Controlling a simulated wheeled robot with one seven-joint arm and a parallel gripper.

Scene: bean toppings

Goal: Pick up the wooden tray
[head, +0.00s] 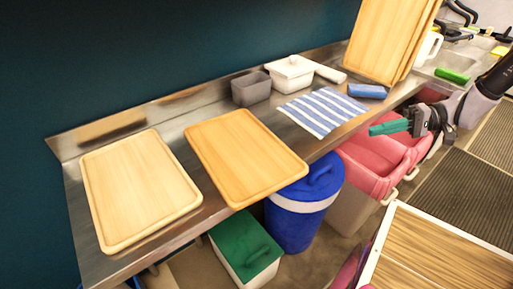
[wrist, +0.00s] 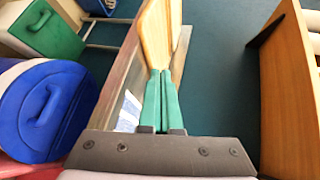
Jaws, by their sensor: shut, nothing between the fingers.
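Two wooden trays lie flat on the steel counter in the head view. A paler tray (head: 140,190) is at the left end. A more orange tray (head: 245,155) lies to its right, its near corner sticking out past the counter's front edge. My gripper (head: 373,130), with green fingers, is shut and empty, in front of the counter and well right of both trays. In the wrist view my gripper (wrist: 161,72) has its fingers together. A wooden tray (wrist: 156,35) shows beyond the fingertips; they look apart from it, though the distance is hard to judge.
On the steel counter (head: 75,175) are a grey bin (head: 251,88), a white lidded container (head: 290,74), a striped cloth (head: 322,111) and leaning wooden boards (head: 385,40). Below stand a blue bin (head: 300,215), a green-lidded bin (head: 243,248) and pink-lined bins (head: 375,165). A wood-topped surface (head: 440,250) is at lower right.

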